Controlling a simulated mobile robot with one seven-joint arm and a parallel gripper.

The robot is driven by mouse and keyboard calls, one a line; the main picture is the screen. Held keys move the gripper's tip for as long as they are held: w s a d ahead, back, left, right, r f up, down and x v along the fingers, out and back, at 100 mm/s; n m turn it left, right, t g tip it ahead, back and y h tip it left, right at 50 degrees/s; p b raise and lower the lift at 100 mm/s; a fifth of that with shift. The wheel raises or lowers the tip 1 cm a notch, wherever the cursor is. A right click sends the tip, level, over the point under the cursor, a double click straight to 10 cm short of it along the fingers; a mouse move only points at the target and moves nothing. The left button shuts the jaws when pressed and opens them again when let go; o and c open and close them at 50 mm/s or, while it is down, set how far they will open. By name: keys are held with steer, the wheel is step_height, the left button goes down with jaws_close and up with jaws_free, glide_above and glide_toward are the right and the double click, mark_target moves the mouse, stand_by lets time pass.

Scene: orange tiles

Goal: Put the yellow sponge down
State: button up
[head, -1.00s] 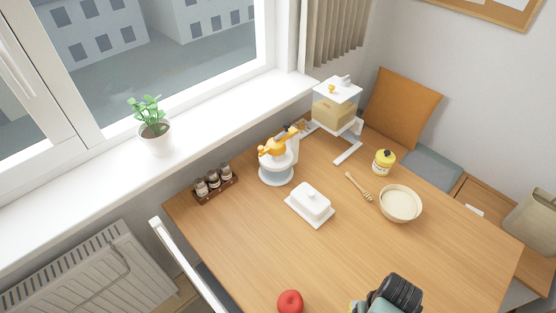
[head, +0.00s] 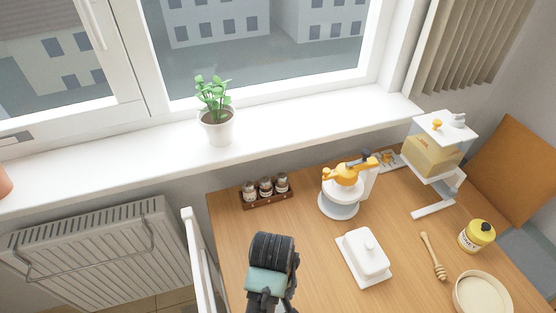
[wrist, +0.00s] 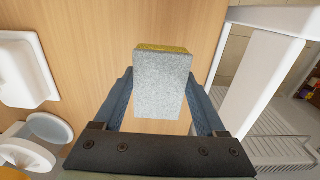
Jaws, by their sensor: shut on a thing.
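The yellow sponge (wrist: 163,72) shows in the wrist view as a block with a grey, rough face and a yellow strip along its far edge. My gripper (wrist: 160,97) is shut on it, with one blue-grey finger on each side. The wooden table (wrist: 90,55) lies beyond the sponge; I cannot tell how high above it the sponge is held. In the head view my gripper (head: 268,295) is at the bottom edge, over the left part of the table (head: 320,270). The sponge is hidden there.
A white butter dish (head: 364,257), a stand mixer (head: 340,200) and a spice rack (head: 266,190) stand near my gripper. A honey dipper (head: 433,257), honey jar (head: 477,236) and bowl (head: 482,295) are further right. A white rail (head: 199,260) runs along the table's left side.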

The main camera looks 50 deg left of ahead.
step_height(320, 180, down, 8)
steer(key=shift+r, duration=0.1)
steer(key=shift+b, duration=0.3)
steer(key=o, duration=1.3)
steer(key=shift+c, duration=0.2)
step_height(320, 180, up, 12)
steer(key=shift+r+p, duration=0.1)
steer(key=shift+p, duration=0.55)
